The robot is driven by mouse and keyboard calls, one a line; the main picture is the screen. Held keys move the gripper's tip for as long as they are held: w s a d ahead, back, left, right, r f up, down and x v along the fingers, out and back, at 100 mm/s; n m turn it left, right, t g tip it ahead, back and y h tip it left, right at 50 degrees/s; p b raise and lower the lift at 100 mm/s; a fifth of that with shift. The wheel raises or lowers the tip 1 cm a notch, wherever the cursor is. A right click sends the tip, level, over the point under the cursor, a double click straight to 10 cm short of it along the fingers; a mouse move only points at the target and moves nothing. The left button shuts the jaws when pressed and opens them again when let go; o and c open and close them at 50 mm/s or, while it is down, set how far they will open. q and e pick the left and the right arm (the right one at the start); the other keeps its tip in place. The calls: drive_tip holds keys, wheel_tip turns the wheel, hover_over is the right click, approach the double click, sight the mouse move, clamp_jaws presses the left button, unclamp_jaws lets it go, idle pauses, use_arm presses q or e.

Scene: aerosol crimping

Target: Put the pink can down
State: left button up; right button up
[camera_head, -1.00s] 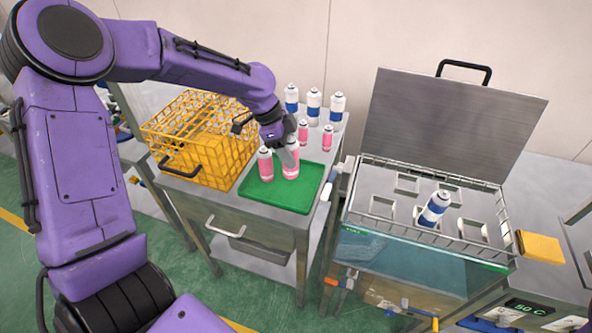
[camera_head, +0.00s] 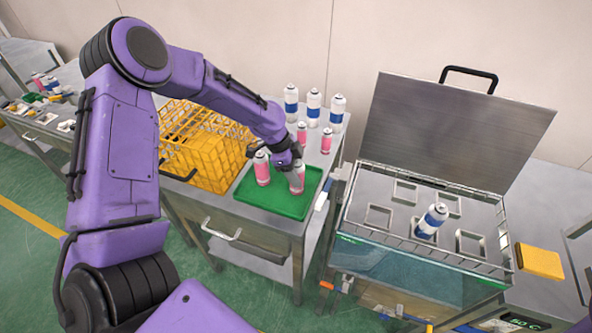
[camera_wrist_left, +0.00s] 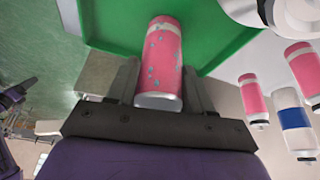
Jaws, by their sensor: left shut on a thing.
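The pink can (camera_head: 297,180) stands at the right part of the green tray (camera_head: 280,203) in the head view. My left gripper (camera_head: 291,162) is shut on the pink can from above and behind, hiding part of it. In the left wrist view the pink can (camera_wrist_left: 162,65), with grey worn patches, sits between the two fingers of my left gripper (camera_wrist_left: 163,85). The green tray (camera_wrist_left: 215,30) lies beyond it. I cannot tell whether the can's base touches the tray. Another pink can (camera_head: 262,168) stands on the tray just to the left. My right gripper is not in view.
A yellow wire basket (camera_head: 205,150) stands left of the tray. Two smaller pink cans (camera_head: 326,141) and several blue-and-white cans (camera_head: 313,108) stand behind. At right, a water bath with an open lid (camera_head: 450,135) holds a tilted blue-and-white can (camera_head: 432,221).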

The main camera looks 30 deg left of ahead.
use_arm(q)
drive_tip(key=shift+s, duration=0.15)
drive_tip(key=o, duration=1.1)
drive_tip(key=shift+f, duration=0.1)
drive_tip(key=shift+r, duration=0.35)
drive_tip(key=b+v, duration=0.1)
drive_tip(key=v, duration=1)
drive_tip(key=shift+a+r+b, duration=0.2)
drive_tip(key=shift+r+b, duration=0.1)
drive_tip(key=shift+r, duration=0.05)
